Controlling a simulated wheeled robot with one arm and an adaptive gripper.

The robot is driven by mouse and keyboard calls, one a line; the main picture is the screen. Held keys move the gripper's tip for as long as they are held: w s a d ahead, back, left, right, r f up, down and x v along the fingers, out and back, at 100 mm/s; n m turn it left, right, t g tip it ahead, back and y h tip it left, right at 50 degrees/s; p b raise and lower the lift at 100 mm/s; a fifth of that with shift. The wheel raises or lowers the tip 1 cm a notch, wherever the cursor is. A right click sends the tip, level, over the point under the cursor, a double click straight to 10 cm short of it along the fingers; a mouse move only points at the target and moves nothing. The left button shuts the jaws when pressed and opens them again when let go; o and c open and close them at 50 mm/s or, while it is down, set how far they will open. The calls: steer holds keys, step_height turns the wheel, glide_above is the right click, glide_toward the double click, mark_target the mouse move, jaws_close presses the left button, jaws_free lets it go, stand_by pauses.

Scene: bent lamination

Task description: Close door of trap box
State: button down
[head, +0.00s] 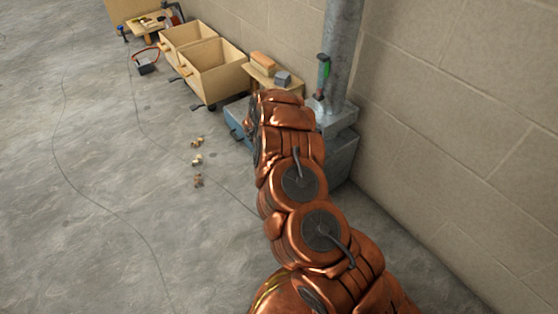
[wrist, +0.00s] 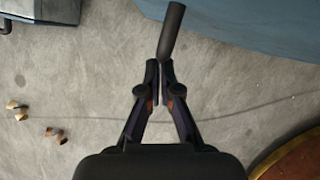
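A dark round bar (wrist: 172,30), like a handle, runs down from the top of the wrist view, beside a blue surface (wrist: 255,28). My gripper (wrist: 160,66) has its two fingertips close together at the bar's lower end. I cannot tell whether they pinch it or only overlap it. In the head view a grey metal box (head: 343,157) stands at the foot of the pipe, partly behind my arm. A blue box (head: 237,112) shows left of my arm. I cannot tell which is the trap box, and no door is clearly visible. My gripper is hidden in the head view.
Wooden boxes (head: 214,72) stand along the wall at the back. A green-handled tool (head: 323,69) is by the pipe (head: 342,50). Several small brass-coloured pieces (head: 196,160) lie on the floor. The concrete floor (head: 90,210) at left is mostly clear; a wall bounds the right.

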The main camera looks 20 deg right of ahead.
stand_by(0.3)
steer(key=s+a+r+p, duration=0.3)
steer(key=a+r, duration=0.3)
steer(key=r, duration=0.3)
steer(key=shift+s+a+r+p, duration=0.15)
steer(key=shift+s+a+p, duration=0.25)
steer(key=shift+p, duration=0.15)
